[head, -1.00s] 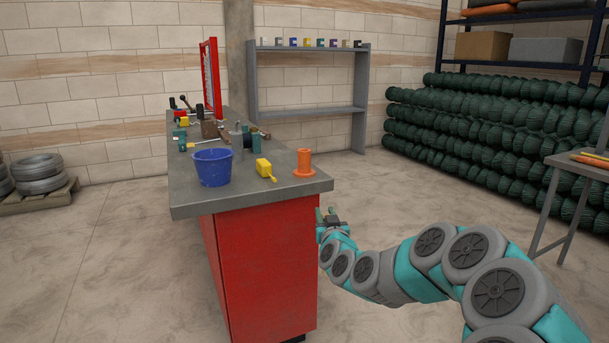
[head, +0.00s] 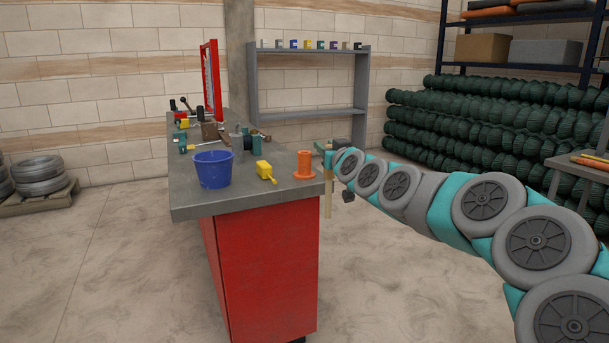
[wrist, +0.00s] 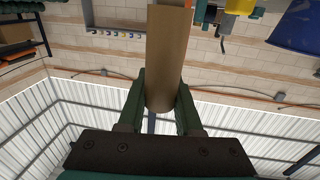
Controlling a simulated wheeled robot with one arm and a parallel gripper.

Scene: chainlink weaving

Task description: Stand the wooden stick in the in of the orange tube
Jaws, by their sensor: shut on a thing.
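The orange tube (head: 304,162) stands upright on its flange near the right front corner of the workbench top. My gripper (head: 328,157) is just right of the tube, beyond the bench's right edge. It is shut on the wooden stick (head: 328,200), which hangs roughly upright beside the bench, its lower part below the bench top. In the wrist view the stick (wrist: 168,50) sits between the two green fingers of my gripper (wrist: 161,98). The stick's upper end is hard to make out in the head view. The tube is apart from the stick.
The grey workbench top (head: 245,200) also holds a blue bucket (head: 212,170), a yellow tool (head: 265,171) and several tools farther back. A grey shelf (head: 308,108) stands behind. The floor right of the bench is clear.

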